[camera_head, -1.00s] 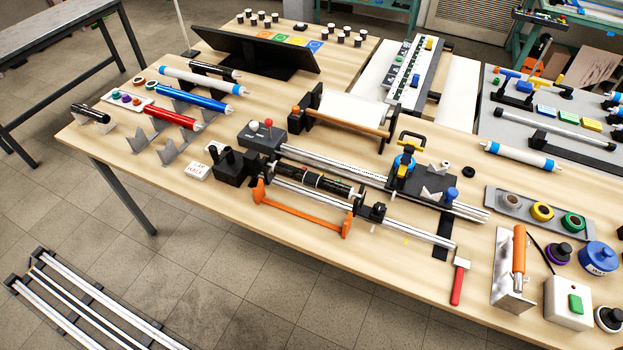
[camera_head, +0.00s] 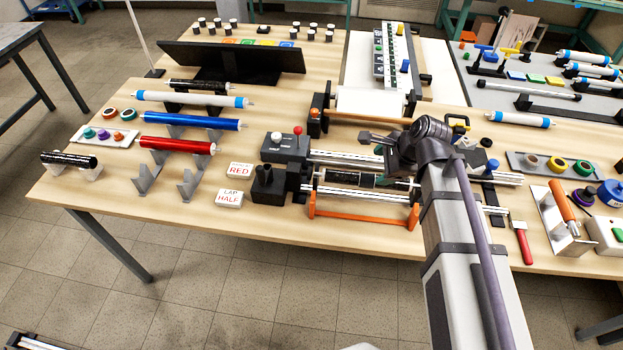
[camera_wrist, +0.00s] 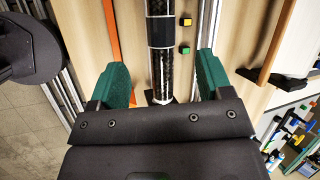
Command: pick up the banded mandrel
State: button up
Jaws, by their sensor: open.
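A black, speckled mandrel with thin white rings and a plain dark band (camera_head: 338,178) lies horizontally in the winding lathe on the table. In the wrist view it (camera_wrist: 161,70) runs upright down the middle of the picture. My gripper (camera_head: 368,138) is above the lathe, toward its right part. In the wrist view its two green fingers (camera_wrist: 162,82) are apart, one on each side of the mandrel's line, with nothing held. I cannot tell the height gap exactly.
An orange bar frame (camera_head: 362,218) runs along the lathe's front. The dark headstock (camera_head: 268,183) is left, with "RED" (camera_head: 239,170) and "LAP HALF" (camera_head: 229,198) cards beside it. Red (camera_head: 175,146) and blue (camera_head: 190,121) tubes rest on stands. A white roll (camera_head: 370,102) stands behind.

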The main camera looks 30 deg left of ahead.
aim_at(372, 178)
jog(key=shift+m, duration=0.8)
jog(key=f+b, duration=0.1)
jog(key=w+f+b, duration=0.1)
jog(key=f+b, duration=0.3)
jog(key=shift+w+a+f, duration=0.15)
jog(key=shift+w+a, duration=0.15)
jog(key=shift+w, duration=0.05)
jog(key=shift+a, duration=0.15)
jog(key=b+x, duration=0.4)
jog(key=b, duration=0.1)
jog(key=shift+f, duration=0.5)
jog(key=shift+a+f, duration=0.1)
jog(key=shift+a, duration=0.05)
jog(key=shift+r, duration=0.25)
jog(key=c, duration=1.2)
jog(key=shift+o, duration=0.2)
notch_tip(372, 178, up, 10)
jog(key=p, duration=1)
jog(key=shift+r+p, duration=0.15)
jog(key=shift+p, duration=0.2)
